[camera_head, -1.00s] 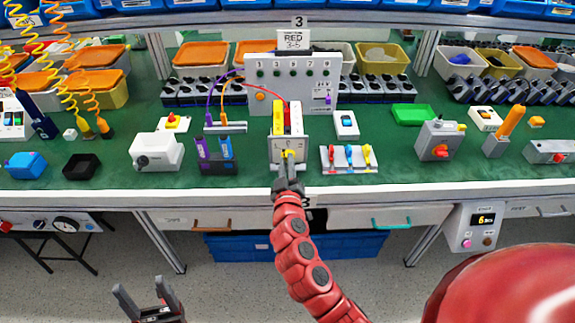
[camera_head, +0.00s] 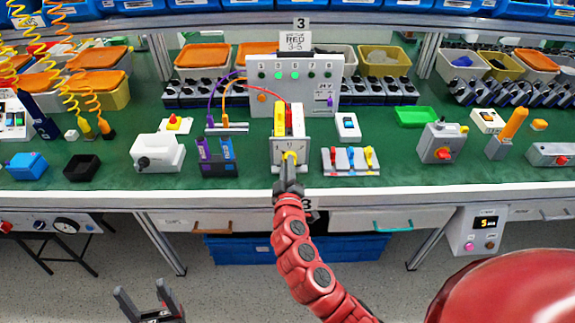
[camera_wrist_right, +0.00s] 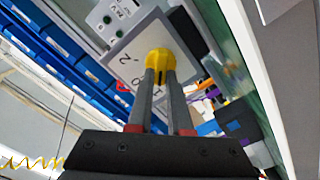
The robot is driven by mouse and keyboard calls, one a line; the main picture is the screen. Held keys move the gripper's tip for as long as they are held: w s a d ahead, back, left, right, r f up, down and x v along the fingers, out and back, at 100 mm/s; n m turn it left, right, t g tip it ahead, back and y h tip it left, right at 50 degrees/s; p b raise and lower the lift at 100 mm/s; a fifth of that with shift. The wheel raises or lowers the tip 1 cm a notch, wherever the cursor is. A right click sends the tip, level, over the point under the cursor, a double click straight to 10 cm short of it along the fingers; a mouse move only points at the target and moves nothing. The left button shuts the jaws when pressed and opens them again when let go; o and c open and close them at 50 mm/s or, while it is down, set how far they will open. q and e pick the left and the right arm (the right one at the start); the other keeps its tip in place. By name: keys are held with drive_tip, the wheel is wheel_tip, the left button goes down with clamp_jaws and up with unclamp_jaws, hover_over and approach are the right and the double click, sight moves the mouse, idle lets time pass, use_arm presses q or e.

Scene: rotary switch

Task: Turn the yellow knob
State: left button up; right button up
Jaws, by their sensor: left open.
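The yellow knob (camera_head: 290,156) is on the front of a small grey switch box (camera_head: 304,148) in the middle of the bench. In the right wrist view the knob (camera_wrist_right: 168,60) shows close up at the fingertips, in front of a pale dial plate (camera_wrist_right: 128,50) with printed numbers. My right gripper (camera_head: 290,168) reaches up from below with its fingers closed on the knob; the fingertips (camera_wrist_right: 160,76) lie on either side of it. My left gripper (camera_head: 144,294) is open and empty, low at the left, away from the bench.
A white panel (camera_head: 318,90) with a row of lamps stands behind the box; two lamps are lit green. A block with purple clips (camera_head: 216,157) stands to the left and a lever block (camera_head: 350,161) to the right. Red and purple cables run nearby.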

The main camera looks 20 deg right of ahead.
drive_tip(key=o, duration=0.5)
drive_tip(key=shift+c, duration=0.2)
drive_tip(key=shift+s, duration=0.1)
drive_tip(key=shift+s+a+f, duration=0.1)
drive_tip(key=shift+s+a, duration=0.05)
drive_tip(key=shift+s, duration=0.15)
drive_tip(key=b+v, duration=0.1)
drive_tip(key=v, duration=1.5)
drive_tip(key=shift+s, duration=0.25)
drive_tip(key=shift+a, duration=0.1)
